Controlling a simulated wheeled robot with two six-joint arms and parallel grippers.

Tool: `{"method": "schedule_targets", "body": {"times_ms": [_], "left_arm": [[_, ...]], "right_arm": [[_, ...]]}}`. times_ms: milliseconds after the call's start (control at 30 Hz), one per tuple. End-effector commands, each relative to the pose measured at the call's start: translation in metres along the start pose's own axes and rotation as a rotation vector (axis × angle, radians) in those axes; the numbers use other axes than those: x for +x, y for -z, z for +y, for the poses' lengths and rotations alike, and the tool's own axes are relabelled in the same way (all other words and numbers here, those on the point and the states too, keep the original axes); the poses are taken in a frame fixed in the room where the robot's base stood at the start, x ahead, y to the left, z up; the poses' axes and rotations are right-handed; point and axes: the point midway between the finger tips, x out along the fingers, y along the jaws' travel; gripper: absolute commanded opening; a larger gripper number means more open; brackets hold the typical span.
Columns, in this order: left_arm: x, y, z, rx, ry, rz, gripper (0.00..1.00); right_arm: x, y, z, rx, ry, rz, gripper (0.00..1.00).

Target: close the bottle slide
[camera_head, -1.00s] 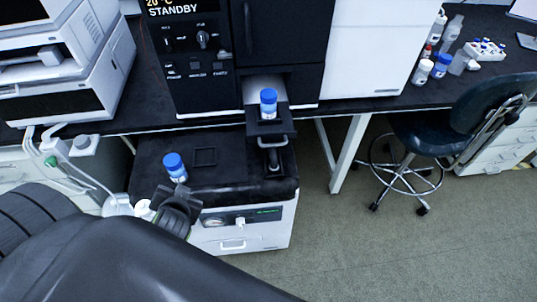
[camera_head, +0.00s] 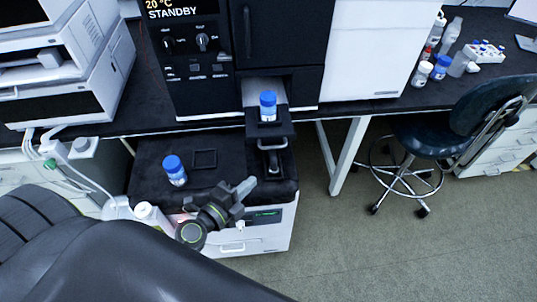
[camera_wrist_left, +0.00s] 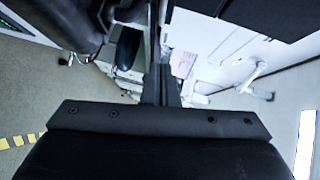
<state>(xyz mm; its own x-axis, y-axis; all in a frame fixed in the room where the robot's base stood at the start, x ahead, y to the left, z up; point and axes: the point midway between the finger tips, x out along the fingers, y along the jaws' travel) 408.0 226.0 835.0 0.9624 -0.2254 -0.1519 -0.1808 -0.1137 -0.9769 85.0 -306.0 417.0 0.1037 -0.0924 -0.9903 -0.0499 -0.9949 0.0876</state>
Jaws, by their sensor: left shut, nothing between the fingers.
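My left gripper (camera_head: 247,186) is shut and empty, in front of and below the slide, over the front part of the low cabinet and apart from the handle. In the left wrist view its fingers (camera_wrist_left: 159,60) are together with nothing held. The slide cannot be made out there. My right gripper is not in view.
Another blue-capped bottle (camera_head: 175,170) stands on the low cabinet's black top (camera_head: 225,178), left of a square outline (camera_head: 204,159). A dark chair (camera_head: 450,120) is at the right. The floor between is clear.

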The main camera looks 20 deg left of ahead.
Motion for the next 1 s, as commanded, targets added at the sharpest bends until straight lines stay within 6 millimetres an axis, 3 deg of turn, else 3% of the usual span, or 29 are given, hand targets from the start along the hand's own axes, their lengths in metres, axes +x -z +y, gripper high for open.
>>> {"method": "schedule_targets", "body": {"times_ms": [167, 600, 800, 1000], "left_arm": [[0.019, 0.001, -0.002, -0.001, 0.002, 0.002, 0.0], [0.101, 0.001, -0.002, -0.001, 0.003, 0.001, 0.0], [0.12, -0.022, 0.0, 0.002, 0.002, 0.0, 0.0], [0.126, -0.029, 0.0, 0.0, 0.001, -0.001, 0.0]], "right_arm": [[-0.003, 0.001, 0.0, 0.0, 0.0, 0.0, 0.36], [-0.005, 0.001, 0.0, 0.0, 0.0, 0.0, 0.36], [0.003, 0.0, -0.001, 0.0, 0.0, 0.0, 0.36], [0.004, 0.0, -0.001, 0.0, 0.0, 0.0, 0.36]]}}
